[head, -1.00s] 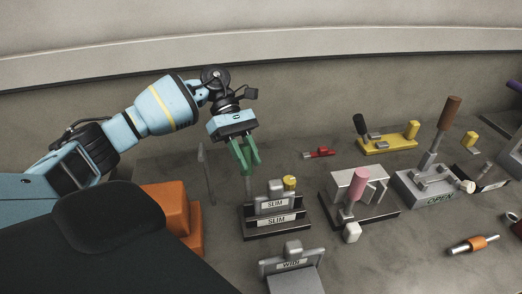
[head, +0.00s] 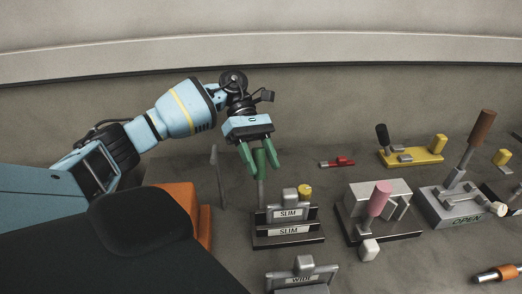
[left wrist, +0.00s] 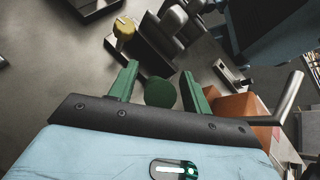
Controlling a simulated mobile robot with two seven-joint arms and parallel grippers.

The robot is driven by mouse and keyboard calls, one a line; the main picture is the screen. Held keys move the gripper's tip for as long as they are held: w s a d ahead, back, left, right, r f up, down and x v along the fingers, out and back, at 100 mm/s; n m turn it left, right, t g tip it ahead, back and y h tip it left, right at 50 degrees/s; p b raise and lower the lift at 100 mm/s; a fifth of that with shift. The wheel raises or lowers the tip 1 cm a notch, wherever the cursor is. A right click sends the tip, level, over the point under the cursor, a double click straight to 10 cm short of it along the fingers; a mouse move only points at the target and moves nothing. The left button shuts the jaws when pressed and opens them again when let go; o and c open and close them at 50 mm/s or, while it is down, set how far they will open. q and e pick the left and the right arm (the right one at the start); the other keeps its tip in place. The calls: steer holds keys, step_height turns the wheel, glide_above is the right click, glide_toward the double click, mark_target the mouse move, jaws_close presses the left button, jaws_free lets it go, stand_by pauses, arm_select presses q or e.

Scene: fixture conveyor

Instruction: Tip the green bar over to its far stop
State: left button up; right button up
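The green bar (head: 260,164) stands behind the grey SLIM holders in the head view, with a thin grey shaft below its green grip. It looks close to upright. In the left wrist view its round green end (left wrist: 160,92) shows between my fingers. My left gripper (head: 257,160) is open, with one green finger on each side of the grip. In the left wrist view (left wrist: 158,88) a gap shows on both sides of the end. The bar's foot and stops are hidden behind the holders. My right gripper is not in view.
The SLIM holders (head: 289,230) and a yellow knob (head: 305,191) stand just in front. An orange block (head: 186,207) is at left. A pink-handled fixture (head: 379,199), a yellow-based lever (head: 412,155) and an OPEN-labelled lever (head: 456,200) stand to the right.

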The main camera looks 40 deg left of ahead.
arm_select(q)
steer(key=shift+r, duration=0.55)
step_height(320, 180, up, 2)
steer(key=shift+s+d+r+b, duration=0.1)
steer(key=shift+r+b, duration=0.05)
steer(key=shift+b, duration=0.25)
steer(key=s+d+r+b, duration=0.1)
steer(key=s+d+b, duration=0.1)
steer(key=s+d, duration=0.7)
steer(key=shift+s+d+r, duration=0.2)
steer(key=shift+s+r, duration=0.1)
steer(key=shift+s, duration=1.55)
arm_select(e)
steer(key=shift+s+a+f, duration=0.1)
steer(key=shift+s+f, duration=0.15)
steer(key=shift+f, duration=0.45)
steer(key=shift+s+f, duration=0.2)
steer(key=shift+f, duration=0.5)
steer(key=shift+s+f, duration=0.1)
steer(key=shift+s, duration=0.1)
